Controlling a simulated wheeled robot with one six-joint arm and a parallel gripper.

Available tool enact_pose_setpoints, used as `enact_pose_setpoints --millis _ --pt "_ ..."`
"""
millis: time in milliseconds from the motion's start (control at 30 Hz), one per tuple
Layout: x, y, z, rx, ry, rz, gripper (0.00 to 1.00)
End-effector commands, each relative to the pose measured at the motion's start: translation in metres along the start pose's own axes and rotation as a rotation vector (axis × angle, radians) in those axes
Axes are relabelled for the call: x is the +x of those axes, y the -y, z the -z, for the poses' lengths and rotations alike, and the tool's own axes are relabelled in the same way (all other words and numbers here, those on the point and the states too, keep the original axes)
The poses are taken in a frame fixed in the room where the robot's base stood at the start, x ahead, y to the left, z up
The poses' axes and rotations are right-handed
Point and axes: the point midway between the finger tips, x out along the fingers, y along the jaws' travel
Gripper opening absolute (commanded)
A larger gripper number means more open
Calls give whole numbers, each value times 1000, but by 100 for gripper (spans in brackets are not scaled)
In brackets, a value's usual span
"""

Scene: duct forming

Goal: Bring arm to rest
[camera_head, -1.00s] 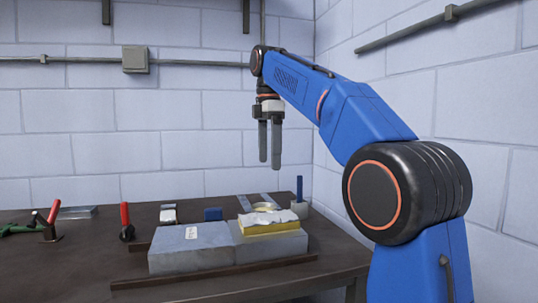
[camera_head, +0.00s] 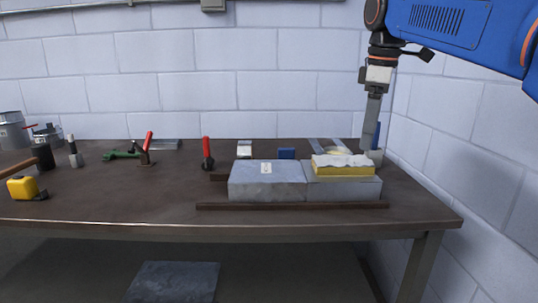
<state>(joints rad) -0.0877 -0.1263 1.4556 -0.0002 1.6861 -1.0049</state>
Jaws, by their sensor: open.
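My gripper (camera_head: 372,130) hangs from my blue arm (camera_head: 450,22) at the upper right, fingers pointing down. From this side its fingers overlap into nearly one shape, with nothing seen between them. The tips show in front of a blue-handled item in a light cup (camera_head: 376,158) at the right end of the table (camera_head: 130,205). I cannot tell how far above the table the tips are. A grey metal block (camera_head: 268,182) and a yellow sponge-like block with a white cloth on top (camera_head: 343,165) are left of the gripper.
A yellow tape measure (camera_head: 24,188) and cans (camera_head: 14,130) are at the far left. A brown bar (camera_head: 290,206) runs along the block's front. The right wall is close to the arm.

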Motion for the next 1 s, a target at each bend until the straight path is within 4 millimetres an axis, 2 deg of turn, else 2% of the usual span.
enact_pose_setpoints --millis 33,367,667,800,1000 --pt "8 12 -10 49 -7 -11 90" --pt "80 80 -65 393 -67 -81 90" --pt "165 148 -114 702 -139 -130 90" --pt "210 180 -136 844 -179 -147 90" --pt "264 216 -160 1005 -228 -162 90"
